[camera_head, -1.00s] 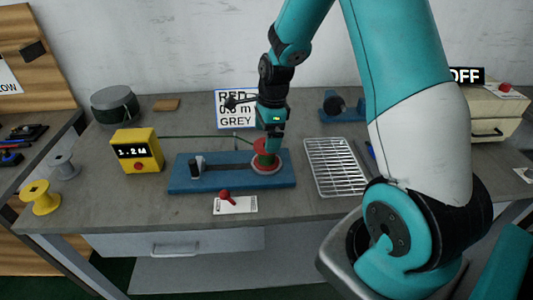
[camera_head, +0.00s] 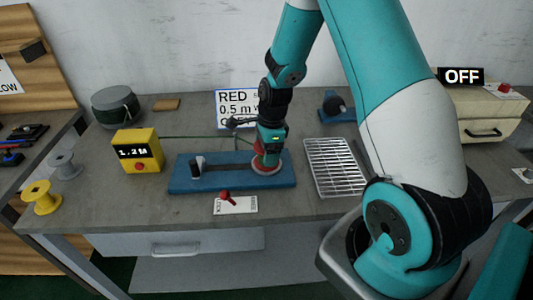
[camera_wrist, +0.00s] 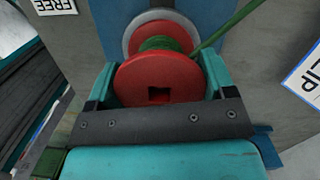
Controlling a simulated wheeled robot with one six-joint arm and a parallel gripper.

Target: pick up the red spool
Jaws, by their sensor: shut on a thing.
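The red spool (camera_wrist: 160,80) stands on the blue winding base (camera_head: 232,181), over a round grey and red disc at the base's right end. Green cord is wound round its middle, and a strand (camera_wrist: 229,22) leads away from it. My gripper (camera_head: 264,159) is lowered over the spool from above. In the wrist view its two teal fingers (camera_wrist: 160,84) are shut on the spool's left and right sides. In the head view the gripper hides much of the spool.
A yellow counter box (camera_head: 137,152) reading about 1.2 stands left of the base. A wire rack (camera_head: 333,167) lies close to its right. A white card with a red lever (camera_head: 235,204) is in front. Yellow (camera_head: 41,197) and grey spools (camera_head: 64,165) stand far left. A sign (camera_head: 236,104) stands behind.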

